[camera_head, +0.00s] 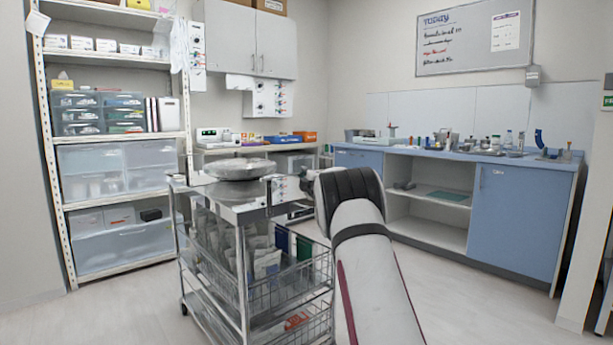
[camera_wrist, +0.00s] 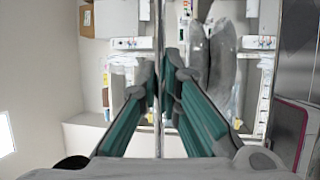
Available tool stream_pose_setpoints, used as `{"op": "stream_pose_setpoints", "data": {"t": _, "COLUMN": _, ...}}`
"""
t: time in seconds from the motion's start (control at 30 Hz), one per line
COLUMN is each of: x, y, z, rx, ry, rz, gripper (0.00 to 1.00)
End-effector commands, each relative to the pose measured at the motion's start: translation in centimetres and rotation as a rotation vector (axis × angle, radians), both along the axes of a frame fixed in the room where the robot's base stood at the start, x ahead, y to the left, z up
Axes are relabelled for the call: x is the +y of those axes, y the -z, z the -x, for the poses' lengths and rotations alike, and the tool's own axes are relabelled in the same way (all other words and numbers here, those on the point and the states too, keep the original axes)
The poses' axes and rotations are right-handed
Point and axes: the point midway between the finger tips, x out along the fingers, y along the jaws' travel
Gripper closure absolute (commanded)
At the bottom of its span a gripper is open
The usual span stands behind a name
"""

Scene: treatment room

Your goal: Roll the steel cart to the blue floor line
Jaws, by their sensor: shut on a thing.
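The steel cart (camera_head: 238,207) stands left of centre in the head view, with a shiny top, wire baskets below and small wheels. A round, clear-wrapped item (camera_head: 240,168) lies on its top. My gripper (camera_head: 303,183) is at the cart's right side in the head view, partly hidden by my arm. In the wrist view, the teal fingers of my gripper (camera_wrist: 161,85) are closed around a thin steel bar (camera_wrist: 158,25), which appears to be the cart's handle. No blue floor line shows in either view.
A shelf rack (camera_head: 62,195) with bins stands at the left, close behind the cart. A blue-fronted counter (camera_head: 520,220) runs along the right wall. A side bench (camera_head: 218,151) is behind the cart. Pale floor (camera_head: 450,300) is open at the front right.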

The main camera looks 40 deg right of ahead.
Motion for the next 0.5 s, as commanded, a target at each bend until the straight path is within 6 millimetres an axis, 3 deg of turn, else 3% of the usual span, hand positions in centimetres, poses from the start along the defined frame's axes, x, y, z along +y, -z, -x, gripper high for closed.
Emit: {"op": "stream_pose_setpoints", "data": {"t": 0.5, "x": 0.97, "y": -0.04, "z": -0.72, "rx": -0.002, "ry": -0.017, "rz": 0.003, "gripper": 1.00}}
